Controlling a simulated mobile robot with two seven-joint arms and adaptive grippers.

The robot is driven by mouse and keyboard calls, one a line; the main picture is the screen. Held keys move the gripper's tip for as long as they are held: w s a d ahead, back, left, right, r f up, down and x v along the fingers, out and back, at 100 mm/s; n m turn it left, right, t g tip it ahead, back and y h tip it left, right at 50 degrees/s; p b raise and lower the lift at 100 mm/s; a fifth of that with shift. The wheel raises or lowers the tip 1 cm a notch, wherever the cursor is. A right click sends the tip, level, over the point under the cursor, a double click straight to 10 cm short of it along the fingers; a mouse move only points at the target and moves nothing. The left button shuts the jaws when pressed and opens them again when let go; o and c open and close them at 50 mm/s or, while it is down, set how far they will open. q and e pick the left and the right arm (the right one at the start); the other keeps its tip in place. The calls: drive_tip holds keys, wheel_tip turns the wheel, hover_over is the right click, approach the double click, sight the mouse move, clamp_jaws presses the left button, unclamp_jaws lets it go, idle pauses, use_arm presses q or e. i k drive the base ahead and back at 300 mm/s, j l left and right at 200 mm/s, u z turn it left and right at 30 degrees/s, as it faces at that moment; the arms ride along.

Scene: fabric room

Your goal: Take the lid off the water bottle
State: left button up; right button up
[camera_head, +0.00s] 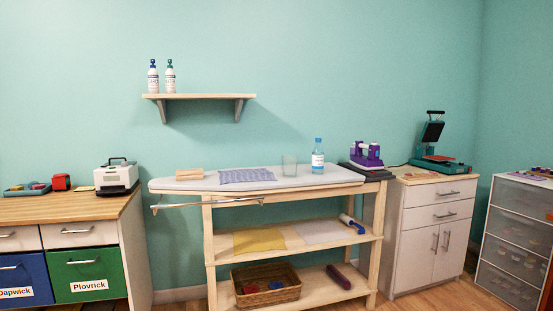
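The water bottle (318,160) stands upright on the right part of the ironing board. It is clear with a white label, and its blue lid (318,140) is on top. Neither my left nor my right gripper shows in the head view, so I cannot see their state.
A patterned cloth (247,175) lies further left. A purple device (367,154) is close on the right. Wooden shelves are below, and two bottles (161,79) stand on the wall shelf.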

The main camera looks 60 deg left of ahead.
sight(318, 153)
drive_tip(key=u, duration=1.7)
drive_tip(key=i+l+u, duration=0.15)
drive_tip(key=i+l, duration=0.15)
drive_tip(key=i, duration=0.35)
drive_tip(key=i+l+u, duration=0.2)
drive_tip(key=i+l, duration=0.15)
drive_tip(key=i, duration=0.25)
drive_tip(key=i+l+u, duration=0.15)
drive_tip(key=i+l, duration=0.35)
drive_tip(key=i, duration=0.1)
